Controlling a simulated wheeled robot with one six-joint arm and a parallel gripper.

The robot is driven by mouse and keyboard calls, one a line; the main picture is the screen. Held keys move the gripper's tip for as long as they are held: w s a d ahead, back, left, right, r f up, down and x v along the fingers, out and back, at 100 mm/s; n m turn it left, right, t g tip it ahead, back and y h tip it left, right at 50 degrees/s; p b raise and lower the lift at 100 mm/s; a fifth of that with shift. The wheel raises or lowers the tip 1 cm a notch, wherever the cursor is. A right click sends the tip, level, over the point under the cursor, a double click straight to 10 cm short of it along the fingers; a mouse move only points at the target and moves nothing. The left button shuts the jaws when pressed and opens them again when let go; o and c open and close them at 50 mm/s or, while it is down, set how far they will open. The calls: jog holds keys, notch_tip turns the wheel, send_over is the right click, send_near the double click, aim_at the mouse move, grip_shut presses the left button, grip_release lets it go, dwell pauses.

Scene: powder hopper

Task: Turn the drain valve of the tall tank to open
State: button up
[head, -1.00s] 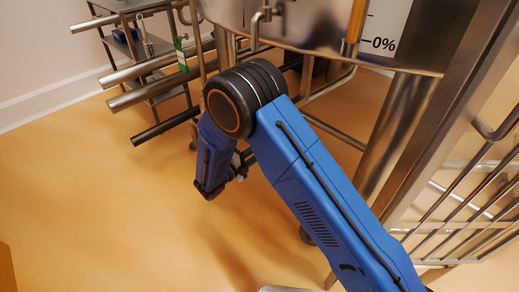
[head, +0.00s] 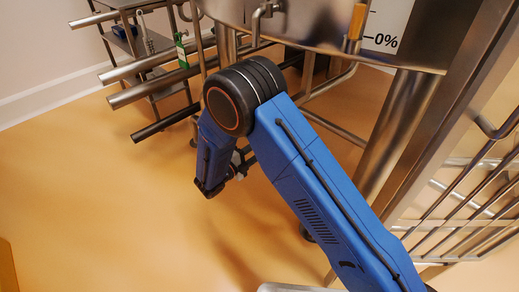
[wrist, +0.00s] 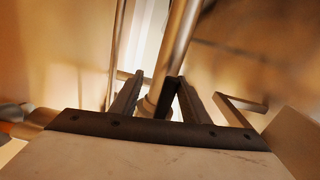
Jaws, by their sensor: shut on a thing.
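The tall tank (head: 300,30) is a shiny steel vessel at the top of the head view, with a level scale (head: 388,25) marked 0%. My blue arm crosses in front of it, and its far end reaches down beside the pipework under the tank. My gripper (wrist: 155,95) shows in the wrist view with its two dark fingers on either side of a metal part (wrist: 150,106). It is shut on this part, which seems to be the drain valve's handle. The valve body is not clear in either view, so its position cannot be told.
A steel trolley (head: 135,40) stands at the back left beside horizontal steel pipes (head: 150,93). A steel railing (head: 475,190) is at the right. The orange floor (head: 100,200) is clear at the left. A thick metal tube (wrist: 180,40) rises beyond the fingers.

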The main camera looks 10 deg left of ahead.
jog(key=v, duration=1.7)
jog(key=shift+s+a+f, duration=0.1)
jog(key=shift+s+a, duration=0.15)
